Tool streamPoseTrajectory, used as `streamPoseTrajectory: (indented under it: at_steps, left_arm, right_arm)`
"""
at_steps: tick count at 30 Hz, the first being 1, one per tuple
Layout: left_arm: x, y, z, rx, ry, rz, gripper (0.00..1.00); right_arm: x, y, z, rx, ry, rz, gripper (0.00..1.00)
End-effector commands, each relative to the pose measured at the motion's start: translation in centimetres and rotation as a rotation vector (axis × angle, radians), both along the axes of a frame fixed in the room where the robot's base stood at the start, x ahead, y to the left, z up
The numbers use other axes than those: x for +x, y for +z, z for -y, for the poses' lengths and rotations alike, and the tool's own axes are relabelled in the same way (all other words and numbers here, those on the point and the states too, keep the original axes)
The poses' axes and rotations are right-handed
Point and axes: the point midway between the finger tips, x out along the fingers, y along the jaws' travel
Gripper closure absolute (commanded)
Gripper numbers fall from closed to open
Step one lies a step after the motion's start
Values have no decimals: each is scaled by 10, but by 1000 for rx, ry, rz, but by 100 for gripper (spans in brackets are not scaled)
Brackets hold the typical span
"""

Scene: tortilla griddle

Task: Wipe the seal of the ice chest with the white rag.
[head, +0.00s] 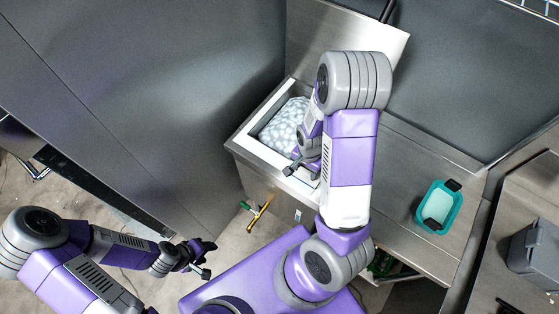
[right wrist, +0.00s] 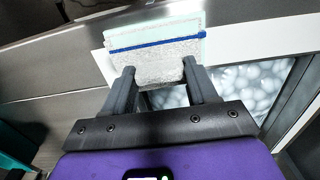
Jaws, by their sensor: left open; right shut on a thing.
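The ice chest (head: 238,143) is an open steel bin set in the counter, with ice (head: 285,125) inside. Its seal is a white strip around the opening (head: 262,152); it also shows in the right wrist view (right wrist: 255,42). My right gripper (head: 292,170) is over the front edge of the chest. In the right wrist view it (right wrist: 160,68) is shut on the white rag (right wrist: 160,50), which has a blue stripe and overlaps the seal. In the head view, the rag is hidden by my right arm. My left gripper (head: 207,260) is open and empty, low at the left, away from the chest.
A teal tub (head: 459,212) with black handles and pale contents stands on the steel counter (head: 405,185) at right. A raised steel panel (head: 310,25) stands behind the chest. A brass tap (head: 259,214) sticks out below its front. A grey bin (head: 535,250) is at far right.

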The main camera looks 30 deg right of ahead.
Motion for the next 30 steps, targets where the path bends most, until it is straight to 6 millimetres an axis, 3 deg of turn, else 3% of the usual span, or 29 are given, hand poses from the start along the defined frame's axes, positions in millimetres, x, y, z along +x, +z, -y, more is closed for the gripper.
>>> streamPoseTrajectory:
  at_steps: [12, 30]
  left_arm:
    - [0, 0, 0, 0, 0, 0, 49]
    - [0, -2, 0, 0, 0, 0, 49]
  right_arm:
    - [-39, 1, 17, 0, -2, 1, 71]
    - [-52, -2, 22, 0, -3, 1, 71]
